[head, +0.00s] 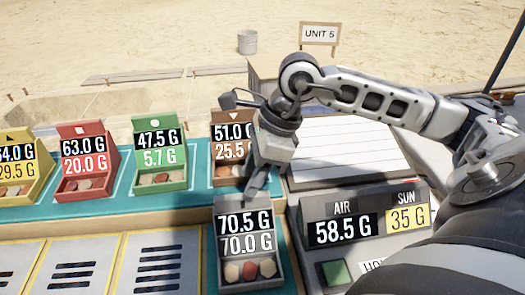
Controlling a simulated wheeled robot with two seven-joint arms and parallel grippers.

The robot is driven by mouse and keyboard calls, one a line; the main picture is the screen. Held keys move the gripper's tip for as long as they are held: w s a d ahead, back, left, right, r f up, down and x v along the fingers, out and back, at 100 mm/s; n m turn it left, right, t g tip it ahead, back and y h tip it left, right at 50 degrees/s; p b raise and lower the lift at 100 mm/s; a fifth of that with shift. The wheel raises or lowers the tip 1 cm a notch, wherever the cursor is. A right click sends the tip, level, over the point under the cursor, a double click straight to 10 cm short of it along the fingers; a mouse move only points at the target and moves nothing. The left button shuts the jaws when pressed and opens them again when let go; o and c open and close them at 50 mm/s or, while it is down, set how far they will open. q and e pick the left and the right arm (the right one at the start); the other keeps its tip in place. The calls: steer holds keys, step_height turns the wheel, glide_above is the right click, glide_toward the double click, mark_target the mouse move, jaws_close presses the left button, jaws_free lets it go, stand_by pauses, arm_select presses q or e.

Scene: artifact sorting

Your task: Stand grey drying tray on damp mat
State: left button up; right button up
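The grey drying tray (248,277) is at the lower middle of the head view. Its display reads 70.5 G over 70.0 G, and small pieces in pale and reddish colours lie in its front. My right gripper (257,188) points down at the tray's top back edge. Its fingers overlap that edge in the picture, and I cannot tell whether they grip it. A teal mat (107,208) runs under the row of coloured trays. More teal surface (289,266) shows beside the grey tray; whether the tray rests on it or hangs above it is unclear. My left gripper is out of view.
Yellow (22,186), red (88,188), green (160,181) and brown (228,172) trays stand behind on the left. An AIR/SUN display box (365,222) stands close on the right, before a white slatted panel (345,150). Lined panels (158,268) lie at front left.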

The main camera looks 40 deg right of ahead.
steer(key=v, duration=0.6)
stand_by(0.4)
